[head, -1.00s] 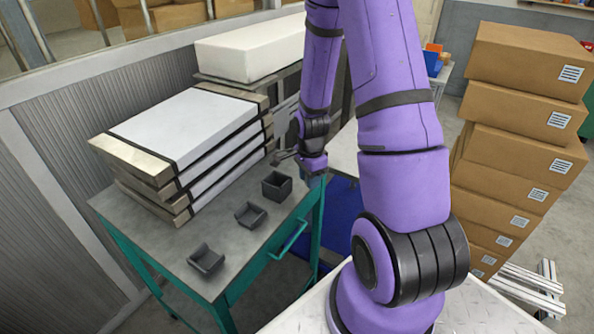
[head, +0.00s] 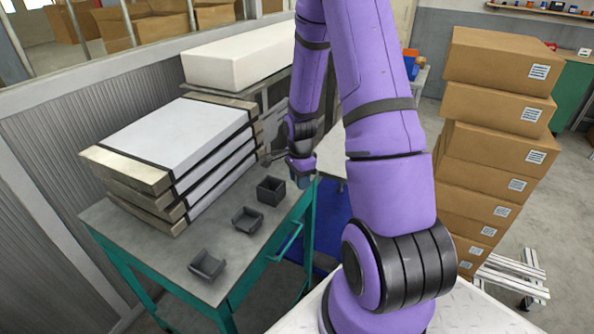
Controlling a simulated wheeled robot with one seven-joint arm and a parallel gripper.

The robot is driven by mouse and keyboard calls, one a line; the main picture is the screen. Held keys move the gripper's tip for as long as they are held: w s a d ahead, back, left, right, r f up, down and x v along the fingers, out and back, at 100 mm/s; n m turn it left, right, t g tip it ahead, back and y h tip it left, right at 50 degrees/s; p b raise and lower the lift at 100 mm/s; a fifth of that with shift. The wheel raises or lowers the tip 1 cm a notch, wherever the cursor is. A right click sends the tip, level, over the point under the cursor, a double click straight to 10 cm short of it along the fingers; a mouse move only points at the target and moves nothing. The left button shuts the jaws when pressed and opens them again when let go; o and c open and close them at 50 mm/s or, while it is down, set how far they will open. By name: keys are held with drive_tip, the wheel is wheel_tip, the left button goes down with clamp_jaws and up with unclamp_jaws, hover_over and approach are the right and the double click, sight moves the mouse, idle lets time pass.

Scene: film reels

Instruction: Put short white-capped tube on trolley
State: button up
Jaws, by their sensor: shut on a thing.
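A trolley (head: 153,240) with a grey top and green frame stands left of centre, in front of me. My arm reaches down over its far right corner. My gripper (head: 272,158) is small and dark at the wrist's left side, near the trolley's back right edge and behind the rearmost dark bin. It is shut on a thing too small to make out. I cannot make out the short white-capped tube; the gripper and my purple wrist may hide it.
Three small dark bins (head: 207,265) line the trolley's right side. Stacked white-topped slabs (head: 178,135) fill its back left. A long white block (head: 240,62) lies behind. Cartons (head: 490,150) are stacked at right. The trolley's front left top is bare.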

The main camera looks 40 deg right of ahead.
drive_tip(key=w+d, duration=0.2)
drive_tip(key=w, duration=0.1)
drive_tip(key=w+d, duration=0.3)
drive_tip(key=w+d+f, duration=0.1)
drive_tip(key=w+d, duration=0.1)
drive_tip(key=w, duration=0.1)
drive_tip(key=shift+d, duration=0.15)
drive_tip(key=shift+f, duration=1.8)
drive_tip(key=shift+f, duration=0.1)
drive_tip(key=o, duration=0.9)
drive_tip(key=shift+o, duration=0.2)
